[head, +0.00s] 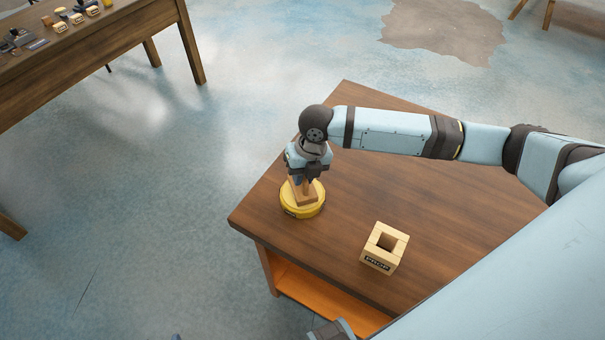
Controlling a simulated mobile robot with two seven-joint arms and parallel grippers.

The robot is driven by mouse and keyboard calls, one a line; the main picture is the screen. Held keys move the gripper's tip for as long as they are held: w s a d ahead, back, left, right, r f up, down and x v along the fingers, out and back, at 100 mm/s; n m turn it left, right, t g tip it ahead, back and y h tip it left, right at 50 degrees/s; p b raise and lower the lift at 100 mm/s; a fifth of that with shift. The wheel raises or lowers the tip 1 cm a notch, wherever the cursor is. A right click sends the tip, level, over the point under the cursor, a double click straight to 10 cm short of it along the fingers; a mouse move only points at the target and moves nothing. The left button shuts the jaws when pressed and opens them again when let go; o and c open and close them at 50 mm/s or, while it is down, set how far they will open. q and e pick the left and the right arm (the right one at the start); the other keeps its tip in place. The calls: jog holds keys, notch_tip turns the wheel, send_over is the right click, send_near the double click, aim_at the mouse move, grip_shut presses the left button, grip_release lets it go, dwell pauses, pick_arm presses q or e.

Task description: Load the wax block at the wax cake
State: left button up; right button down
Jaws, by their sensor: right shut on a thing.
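The wax cake (297,211) is a round yellow disc with a dark label on its side. It lies flat near the left corner of the brown table. My right gripper (304,181) points down over the cake and is shut on a small brown wooden block (306,200), which I take to be the wax block. The block is at the cake's top face; I cannot tell whether it presses on it or is just above. The gripper hides the block's upper part.
A pale wooden square block with a hole (377,262) and a dark label stands on the table (450,215), right of the cake. The tabletop between and behind them is clear. Another table (110,55) with several small items stands at the upper left.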

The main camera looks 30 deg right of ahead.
jog(key=shift+f, duration=0.35)
jog(key=shift+f, duration=0.2)
dwell(2.4)
jog(key=shift+r+p, duration=0.95)
jog(key=shift+p, duration=0.3)
notch_tip(320, 180, up, 5)
jog(key=p, duration=0.5)
jog(key=shift+r, duration=0.2)
jog(key=shift+f, duration=0.1)
